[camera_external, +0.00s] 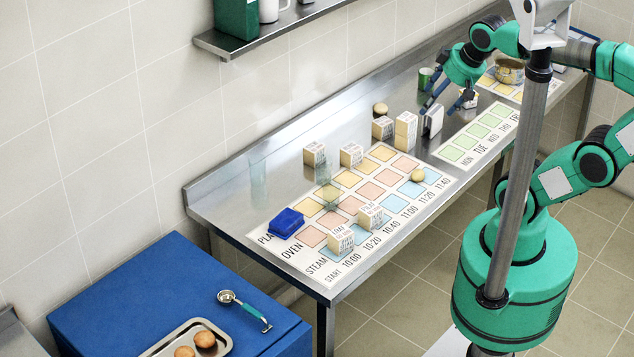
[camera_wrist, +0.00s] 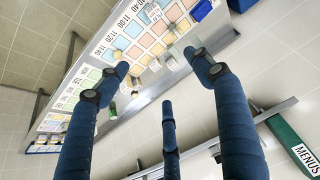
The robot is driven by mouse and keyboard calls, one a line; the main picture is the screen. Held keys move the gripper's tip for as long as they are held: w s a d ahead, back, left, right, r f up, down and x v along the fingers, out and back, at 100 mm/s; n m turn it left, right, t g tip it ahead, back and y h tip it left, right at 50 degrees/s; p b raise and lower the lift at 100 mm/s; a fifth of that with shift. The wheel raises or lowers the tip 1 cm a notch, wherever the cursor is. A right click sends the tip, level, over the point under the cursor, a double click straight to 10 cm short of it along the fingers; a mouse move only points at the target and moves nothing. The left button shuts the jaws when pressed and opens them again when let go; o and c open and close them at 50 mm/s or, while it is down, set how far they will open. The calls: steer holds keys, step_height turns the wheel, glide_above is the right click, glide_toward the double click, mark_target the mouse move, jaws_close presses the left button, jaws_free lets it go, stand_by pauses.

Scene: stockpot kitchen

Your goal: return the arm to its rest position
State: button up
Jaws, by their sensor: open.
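My green arm reaches from the right, partly hidden behind a grey column.
A printed chart (camera_external: 352,222) with coloured squares carries several labelled blocks (camera_external: 341,239) and a blue object (camera_external: 286,221). A green can (camera_external: 425,77) and a tan bowl (camera_external: 509,71) stand near my gripper. A wall shelf (camera_external: 290,22) and blue cabinet (camera_external: 140,290) are left.

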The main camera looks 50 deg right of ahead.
stand_by(0.3)
step_height(320, 180, down, 6)
steer(key=b, duration=0.5)
steer(key=shift+r, duration=0.25)
